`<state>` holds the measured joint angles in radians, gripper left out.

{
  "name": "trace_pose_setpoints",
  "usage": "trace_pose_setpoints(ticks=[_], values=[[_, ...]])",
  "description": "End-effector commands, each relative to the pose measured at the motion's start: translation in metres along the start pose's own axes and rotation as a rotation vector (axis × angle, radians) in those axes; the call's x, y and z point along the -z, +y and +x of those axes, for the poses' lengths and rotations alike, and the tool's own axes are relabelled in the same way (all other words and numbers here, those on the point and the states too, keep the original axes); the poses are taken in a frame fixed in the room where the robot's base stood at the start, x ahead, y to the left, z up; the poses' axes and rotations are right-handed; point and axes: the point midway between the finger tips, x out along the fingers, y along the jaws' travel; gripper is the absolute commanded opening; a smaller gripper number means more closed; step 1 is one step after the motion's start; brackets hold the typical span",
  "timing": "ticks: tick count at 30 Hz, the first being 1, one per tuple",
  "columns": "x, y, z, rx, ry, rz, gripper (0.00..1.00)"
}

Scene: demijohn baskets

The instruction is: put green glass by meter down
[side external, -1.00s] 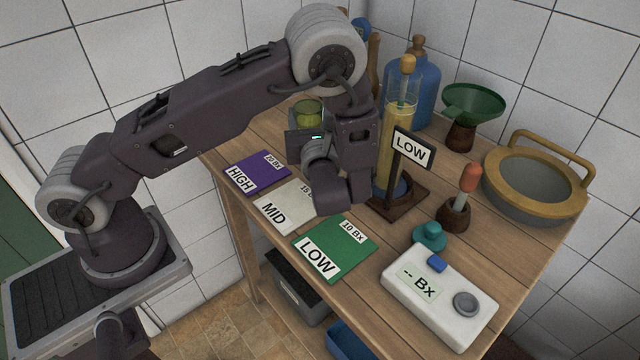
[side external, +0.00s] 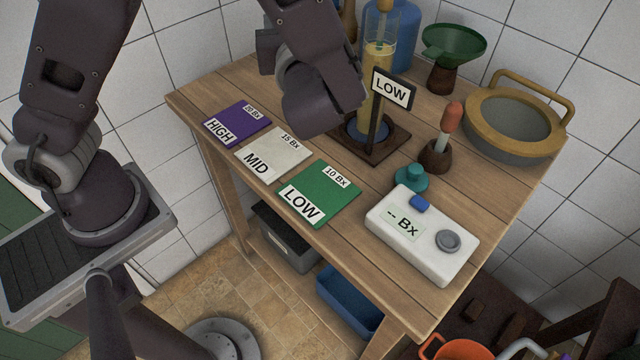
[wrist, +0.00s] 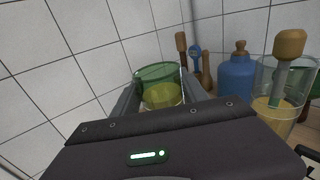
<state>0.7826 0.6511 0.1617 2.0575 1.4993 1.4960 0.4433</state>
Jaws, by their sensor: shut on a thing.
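A green-tinted glass (wrist: 158,74) with yellowish liquid in it stands between the fingers of my gripper (wrist: 160,92) in the wrist view. My gripper is shut on it. In the side view my wrist hides the glass, and only part of the gripper body (side external: 270,50) shows, high over the back left of the table. The meter (side external: 420,238) is a white box reading "-- Bx", with a blue button and a grey round knob, at the table's front right. My gripper is well away from it.
Purple HIGH (side external: 238,122), white MID (side external: 290,143) and green LOW (side external: 345,180) cards lie along the front edge. A tall cylinder (side external: 390,50) with a LOW sign (side external: 393,88), a dropper (side external: 440,145) and a teal knobbed piece (side external: 410,178) stand behind the meter.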

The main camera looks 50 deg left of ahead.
Motion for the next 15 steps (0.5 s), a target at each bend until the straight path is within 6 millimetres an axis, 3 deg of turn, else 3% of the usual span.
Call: trace_pose_setpoints(ticks=[9,15], values=[[-0.029,0.000,0.000,-0.001,-0.001,-0.003,0.00],[-0.020,0.018,0.004,-0.073,-0.002,0.001,0.00]])
